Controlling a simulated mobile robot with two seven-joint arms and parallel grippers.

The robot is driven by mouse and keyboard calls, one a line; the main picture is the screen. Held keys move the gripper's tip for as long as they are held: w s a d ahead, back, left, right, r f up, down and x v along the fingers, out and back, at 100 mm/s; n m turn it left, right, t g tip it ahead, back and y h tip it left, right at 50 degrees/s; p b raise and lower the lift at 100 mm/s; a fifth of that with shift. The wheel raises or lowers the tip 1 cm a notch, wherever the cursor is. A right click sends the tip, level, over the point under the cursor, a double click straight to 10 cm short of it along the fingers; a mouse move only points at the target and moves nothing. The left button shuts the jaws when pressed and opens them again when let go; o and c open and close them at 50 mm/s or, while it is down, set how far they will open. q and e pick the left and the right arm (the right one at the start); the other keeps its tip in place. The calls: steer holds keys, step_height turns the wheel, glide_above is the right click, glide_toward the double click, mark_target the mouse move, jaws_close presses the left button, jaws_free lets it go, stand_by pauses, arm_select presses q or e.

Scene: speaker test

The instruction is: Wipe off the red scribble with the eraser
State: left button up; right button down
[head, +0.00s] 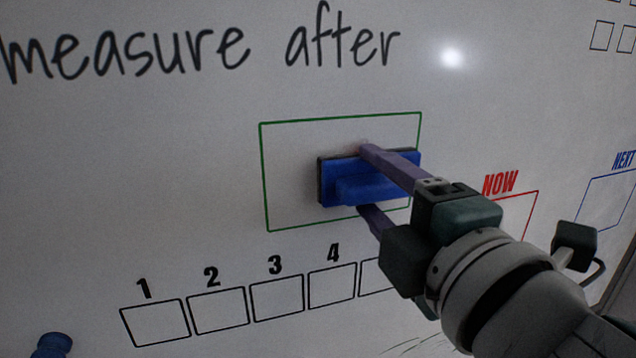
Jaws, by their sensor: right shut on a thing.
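The blue eraser (342,188), with a dark pad on its board side, is at the whiteboard (200,185) inside the green-outlined box (263,180). My right gripper (366,181) is shut on the eraser, one purple finger above it and one below. The eraser looks flat against the board, though I cannot be sure that it touches. A faint reddish trace (354,149) shows just above the eraser; no clear red scribble is visible. The eraser and gripper hide the right part of the box. My left gripper is out of view.
Black writing (205,50) runs above the box. A row of numbered squares (218,311) lies below, partly covered by my arm. A red "NOW" box (500,183) and a blue "NEXT" box (607,198) are to the right. A blue knob-like object (52,345) is at lower left.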

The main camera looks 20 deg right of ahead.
steer(key=shift+s+a+r+b, duration=0.15)
steer(key=shift+a+b, duration=0.4)
steer(key=shift+a, duration=1.7)
steer(key=shift+s, duration=0.4)
glide_toward(325, 187)
steer(key=shift+w+r+b, duration=0.1)
steer(key=shift+w+b, duration=0.35)
steer(key=shift+w, duration=0.55)
